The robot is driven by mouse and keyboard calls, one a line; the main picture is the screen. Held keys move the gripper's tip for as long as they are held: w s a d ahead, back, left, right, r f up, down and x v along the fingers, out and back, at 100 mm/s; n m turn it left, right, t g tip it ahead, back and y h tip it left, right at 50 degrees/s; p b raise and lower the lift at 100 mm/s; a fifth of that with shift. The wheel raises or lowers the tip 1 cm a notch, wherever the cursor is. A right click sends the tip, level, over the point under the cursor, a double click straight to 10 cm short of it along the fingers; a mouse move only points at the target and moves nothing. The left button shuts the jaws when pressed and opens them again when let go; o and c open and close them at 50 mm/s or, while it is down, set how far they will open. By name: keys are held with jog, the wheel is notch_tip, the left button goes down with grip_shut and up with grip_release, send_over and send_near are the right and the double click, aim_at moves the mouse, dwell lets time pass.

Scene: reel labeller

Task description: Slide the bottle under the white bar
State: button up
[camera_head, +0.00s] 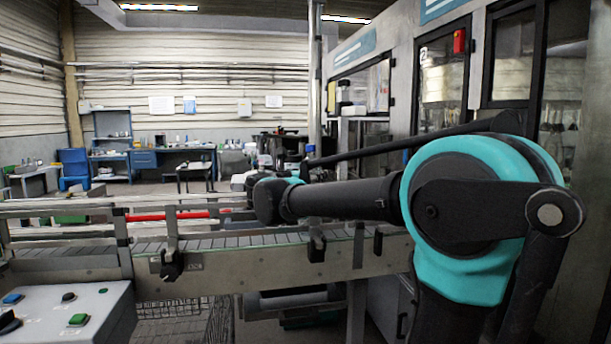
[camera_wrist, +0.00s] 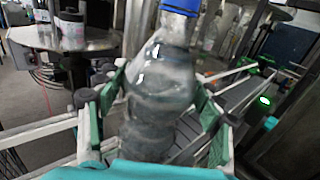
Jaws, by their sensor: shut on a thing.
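The bottle (camera_wrist: 158,92) is clear with a blue cap (camera_wrist: 183,6) and fills the middle of the wrist view. My gripper (camera_wrist: 155,108) is shut on it, with a green-padded finger on each side of its body. The bottle leans a little to the right in that view, and its lower end is hidden by the gripper's teal body. White bars (camera_wrist: 50,133) run along the conveyor in the wrist view; I cannot tell which is the task's bar. In the head view my arm hides the gripper and bottle.
The slatted conveyor (camera_head: 225,243) with guide rails crosses the head view. A red rail (camera_head: 165,215) lies above it. A control box (camera_head: 65,310) with buttons stands at front left. The labeller cabinet (camera_head: 400,75) stands at the right. A round metal table (camera_wrist: 65,38) is at upper left in the wrist view.

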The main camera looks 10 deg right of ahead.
jog(key=d, duration=1.4)
jog(key=shift+w, duration=0.3)
dwell(1.0)
dwell(0.4)
jog(key=o, duration=2)
jog(key=shift+c, duration=0.2)
jog(key=v, duration=1.2)
